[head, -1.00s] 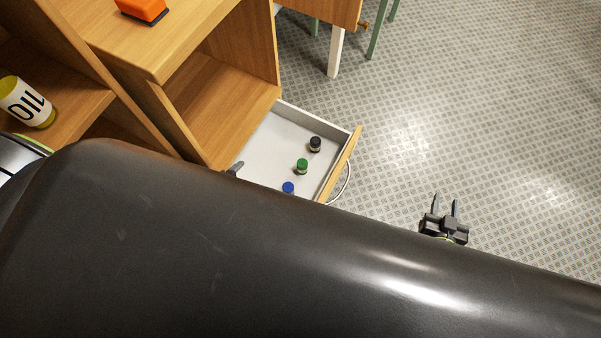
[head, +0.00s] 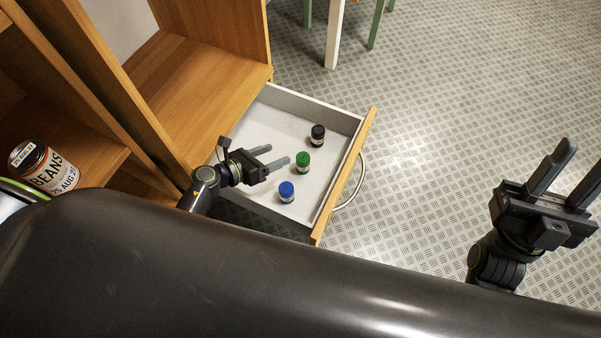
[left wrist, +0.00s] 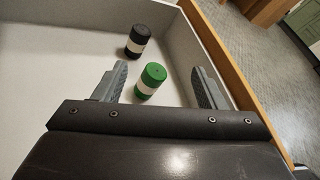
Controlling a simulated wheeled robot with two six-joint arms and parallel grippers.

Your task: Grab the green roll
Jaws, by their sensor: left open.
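The green roll (head: 303,161) is a small green cylinder with a pale band, in the open drawer (head: 256,116). It lies between a black roll (head: 317,135) and a blue roll (head: 287,191). My left gripper (head: 276,159) is open and empty, just left of the green roll in the head view. In the left wrist view the green roll (left wrist: 150,80) appears between the two open fingers (left wrist: 160,82), slightly beyond them, and the black roll (left wrist: 138,40) is farther off. My right gripper (head: 568,172) is open and empty over the floor at the right.
The drawer's wooden front (head: 345,178) with its curved handle (head: 351,183) borders the rolls on the right. A wooden cabinet (head: 205,70) stands behind the drawer. A beans can (head: 50,170) sits on a shelf at the left. The floor at the right is clear.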

